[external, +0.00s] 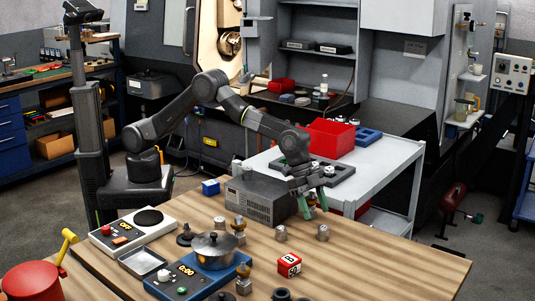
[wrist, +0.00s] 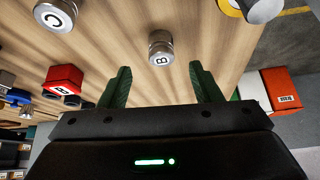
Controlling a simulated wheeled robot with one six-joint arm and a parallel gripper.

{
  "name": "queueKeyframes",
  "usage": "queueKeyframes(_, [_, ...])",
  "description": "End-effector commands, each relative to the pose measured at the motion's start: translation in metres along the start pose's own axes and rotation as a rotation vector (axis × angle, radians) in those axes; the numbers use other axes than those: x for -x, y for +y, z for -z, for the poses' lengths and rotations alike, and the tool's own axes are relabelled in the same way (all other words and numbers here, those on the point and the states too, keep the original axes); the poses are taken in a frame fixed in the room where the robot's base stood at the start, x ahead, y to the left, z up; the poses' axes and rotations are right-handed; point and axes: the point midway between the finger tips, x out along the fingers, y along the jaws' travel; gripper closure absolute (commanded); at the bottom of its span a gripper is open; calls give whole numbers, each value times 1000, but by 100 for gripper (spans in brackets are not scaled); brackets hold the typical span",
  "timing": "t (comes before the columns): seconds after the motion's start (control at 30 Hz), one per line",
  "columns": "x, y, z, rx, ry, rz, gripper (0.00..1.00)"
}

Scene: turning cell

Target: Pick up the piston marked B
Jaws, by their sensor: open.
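The piston marked B (wrist: 160,48), a short silver cylinder with the letter on its pale top, stands on the wooden table in the wrist view. It lies just beyond my open gripper (wrist: 159,70), roughly centred between the two green fingers and apart from them. Another silver piston, marked C (wrist: 55,15), is at the upper left. In the external view my gripper (external: 315,204) points down over the table, with two small metal pistons, one at left (external: 281,233) and one at right (external: 322,233), near it. Their letters are unreadable there.
A red block (external: 289,265) with white marking sits on the table and also shows in the wrist view (wrist: 62,80). A grey instrument box (external: 262,200) stands beside my gripper. A pot (external: 214,248) is on a blue scale. The table's right part is clear.

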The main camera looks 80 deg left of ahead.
Motion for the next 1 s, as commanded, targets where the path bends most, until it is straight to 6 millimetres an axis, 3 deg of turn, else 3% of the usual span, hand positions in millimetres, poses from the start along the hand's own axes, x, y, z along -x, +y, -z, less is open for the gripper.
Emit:
queueKeyframes(0.13, [-16,0,0,0,-1,-1,42])
queueKeyframes(0.37, [-25,0,2,1,0,0,42])
queueKeyframes(0.8, [-69,-2,5,2,0,1,42])
queueKeyframes(1.0, [-73,-2,5,1,0,1,42])
